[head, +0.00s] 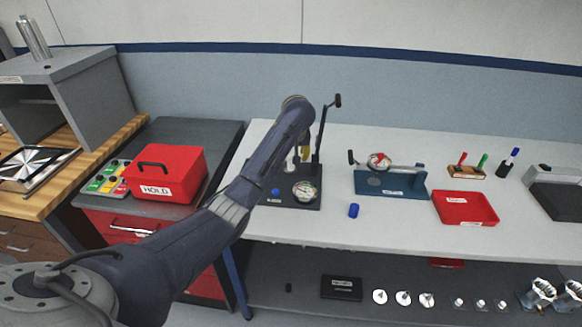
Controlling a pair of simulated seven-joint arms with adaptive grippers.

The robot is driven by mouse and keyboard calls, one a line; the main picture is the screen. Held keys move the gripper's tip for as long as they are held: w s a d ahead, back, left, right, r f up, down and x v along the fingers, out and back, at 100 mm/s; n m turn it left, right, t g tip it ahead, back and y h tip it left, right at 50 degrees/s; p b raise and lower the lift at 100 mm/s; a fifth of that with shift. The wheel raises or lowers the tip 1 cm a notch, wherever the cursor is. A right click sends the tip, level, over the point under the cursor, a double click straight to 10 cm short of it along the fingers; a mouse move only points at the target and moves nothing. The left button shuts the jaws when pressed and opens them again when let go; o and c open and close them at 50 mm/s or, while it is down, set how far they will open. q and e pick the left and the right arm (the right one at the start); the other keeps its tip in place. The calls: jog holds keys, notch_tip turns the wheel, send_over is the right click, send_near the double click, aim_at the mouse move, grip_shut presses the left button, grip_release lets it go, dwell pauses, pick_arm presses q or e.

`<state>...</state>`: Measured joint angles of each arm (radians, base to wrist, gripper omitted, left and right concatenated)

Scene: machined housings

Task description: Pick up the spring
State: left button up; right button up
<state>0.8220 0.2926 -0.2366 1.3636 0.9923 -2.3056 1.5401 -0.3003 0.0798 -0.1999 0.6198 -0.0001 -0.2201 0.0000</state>
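A small blue cylinder (353,210) lies on the light bench top (400,232), in front of the teal fixture; it may be the spring, but its coils are too small to make out. A blue spot (276,191) sits on the dark base of the gauge stand, and I cannot tell what it is. My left arm comes in from the lower left and reaches up in front of the gauge stand. My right gripper is not in view.
A gauge stand (305,193) with a tall lever is partly behind my arm. Right of it are a teal fixture (402,184), a red tray (466,207) and a pen holder (466,172). A red HOLD box (166,172) stands left. Metal parts sit on the lower shelf.

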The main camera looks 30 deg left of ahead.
aim_at(291, 160)
pick_arm(q)
jog(key=x, duration=0.3)
jog(key=shift+a+f, duration=0.1)
jog(key=shift+a, duration=0.15)
jog(key=shift+x, duration=0.95)
jog(key=shift+d, duration=0.1)
jog(key=shift+c, duration=0.2)
grip_shut()
